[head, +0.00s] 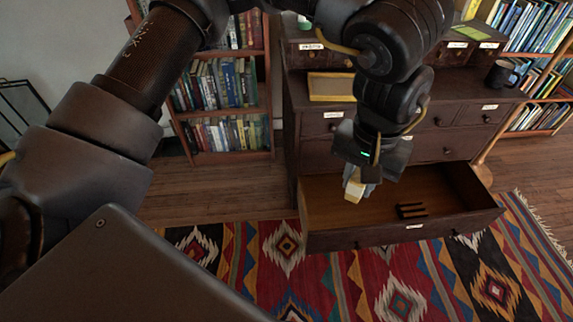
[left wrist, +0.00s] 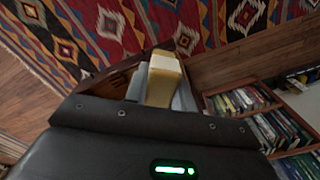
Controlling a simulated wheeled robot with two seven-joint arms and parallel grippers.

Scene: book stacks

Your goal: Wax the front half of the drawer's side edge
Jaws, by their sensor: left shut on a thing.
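An open drawer (head: 400,233) sticks out of the dark wooden cabinet, its front panel toward me. Its left side edge (head: 304,208) runs back to the cabinet. My left gripper (head: 362,183) is shut on a pale yellow wax block (head: 354,191), which points down and toward me. In the head view the block appears over the drawer's inside, right of the left side edge; I cannot tell its exact height. The left wrist view shows the block (left wrist: 164,66) between the fingers, with part of the drawer (left wrist: 105,78) behind it. My right gripper is not in view.
A small dark slotted thing (head: 411,210) lies in the drawer. A yellowish tray (head: 331,87) and a dark mug (head: 501,74) stand on the cabinet (head: 462,92). A bookcase (head: 223,110) stands to the left. A patterned rug (head: 372,285) covers the floor in front.

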